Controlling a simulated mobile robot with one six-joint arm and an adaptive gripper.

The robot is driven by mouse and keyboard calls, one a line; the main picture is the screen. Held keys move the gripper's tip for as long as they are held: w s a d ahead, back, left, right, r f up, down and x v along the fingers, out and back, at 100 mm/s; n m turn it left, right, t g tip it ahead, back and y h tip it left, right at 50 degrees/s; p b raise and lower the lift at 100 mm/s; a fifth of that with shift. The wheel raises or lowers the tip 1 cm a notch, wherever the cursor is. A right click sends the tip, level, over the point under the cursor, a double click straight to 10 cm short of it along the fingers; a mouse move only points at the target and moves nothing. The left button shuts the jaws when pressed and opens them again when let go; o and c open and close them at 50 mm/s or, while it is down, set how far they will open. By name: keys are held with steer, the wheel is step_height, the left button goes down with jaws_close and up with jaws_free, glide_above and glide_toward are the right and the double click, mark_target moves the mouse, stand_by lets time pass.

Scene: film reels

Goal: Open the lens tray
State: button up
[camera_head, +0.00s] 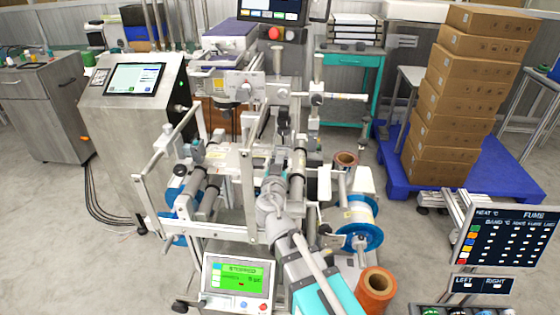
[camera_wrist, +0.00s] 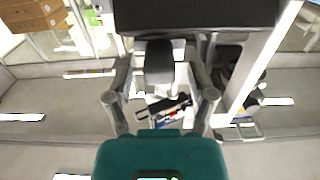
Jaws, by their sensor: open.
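My gripper (camera_wrist: 160,72) shows in the wrist view with its two grey fingers spread apart. A dark grey block (camera_wrist: 160,60) shows in the gap between the fingers, below a wide black panel (camera_wrist: 195,15). I cannot tell whether the fingers touch the block or how far off it is. Nothing is clearly held. In the head view my arm reaches up into the reel machine, and the gripper is hard to pick out among the machine's grey parts. I cannot identify the lens tray for certain in either view.
The machine's rollers (camera_head: 208,190), a blue-rimmed reel (camera_head: 358,225) and an orange roll (camera_head: 375,290) crowd my arm. A green-screen control box (camera_head: 238,280) stands in front. Stacked cartons (camera_head: 460,90) sit on a blue pallet (camera_head: 505,165). Open floor (camera_head: 60,220) lies left.

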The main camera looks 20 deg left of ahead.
steer(key=v, duration=0.6)
stand_by(0.6)
steer(key=w+d+f+m+g+h+p, duration=0.1)
steer(key=w+d+m+g+h+p, duration=0.15)
steer(key=d, duration=0.55)
steer(key=w+d+f+m+g+h+p, duration=0.15)
steer(key=d+h, duration=0.25)
steer(key=d, duration=0.5)
steer(key=w+d+f+m+g+h+p, duration=0.1)
steer(key=w+d+f+g+h, duration=0.15)
steer(key=d, duration=0.55)
steer(key=s+d+f+n+g+y+p, duration=0.1)
steer(key=s+d+g+y+p, duration=0.1)
steer(key=s+d+g, duration=0.3)
steer(key=s+d+f+n+g+y+p, duration=0.1)
steer(key=s+d+g+p, duration=0.3)
steer(key=d, duration=0.6)
steer(key=shift+s+d+g+y+p, duration=0.3)
steer(key=shift+s+g+y, duration=0.25)
steer(key=shift+g+y, duration=0.35)
